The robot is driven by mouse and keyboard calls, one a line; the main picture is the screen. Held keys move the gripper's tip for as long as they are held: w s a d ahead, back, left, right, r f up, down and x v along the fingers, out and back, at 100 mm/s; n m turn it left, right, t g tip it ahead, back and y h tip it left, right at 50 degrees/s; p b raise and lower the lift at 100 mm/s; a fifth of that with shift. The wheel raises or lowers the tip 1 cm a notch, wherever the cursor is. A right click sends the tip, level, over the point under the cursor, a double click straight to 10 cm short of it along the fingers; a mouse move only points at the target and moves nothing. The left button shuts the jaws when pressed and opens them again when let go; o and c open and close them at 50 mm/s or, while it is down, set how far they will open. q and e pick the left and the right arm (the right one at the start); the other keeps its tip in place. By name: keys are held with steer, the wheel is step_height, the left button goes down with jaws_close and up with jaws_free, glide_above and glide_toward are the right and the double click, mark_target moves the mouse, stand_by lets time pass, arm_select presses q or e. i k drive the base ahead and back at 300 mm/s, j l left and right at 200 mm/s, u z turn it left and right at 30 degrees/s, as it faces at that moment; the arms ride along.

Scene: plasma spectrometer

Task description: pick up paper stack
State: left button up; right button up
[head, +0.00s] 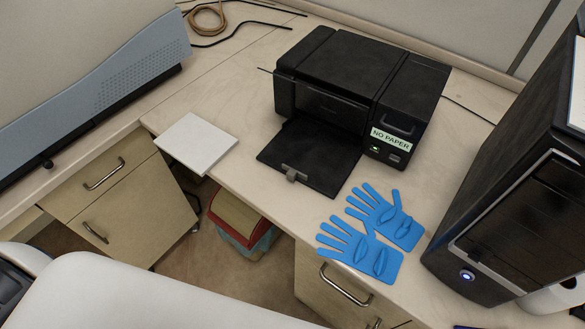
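The white paper stack (197,144) lies flat on the wooden desk, left of the black printer. Its near left edge reaches the desk's front edge and seems to stick out a little past it. Nothing touches the stack from above. Neither of my grippers shows in the head view.
A black printer (345,85) with its tray (310,157) open bears a "NO PAPER" label. Blue gloves (375,230) lie at the desk's front. A black computer tower (515,200) stands at the right. A large grey instrument (100,60) is at the left. Bare desk (240,90) lies behind the stack.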

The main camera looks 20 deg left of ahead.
mark_target(199, 144)
steer(key=l+u, duration=0.1)
steer(key=u, duration=0.35)
steer(key=k+u, duration=0.15)
steer(key=u, duration=0.3)
steer(key=k+l+u, duration=0.1)
steer(key=u, duration=0.35)
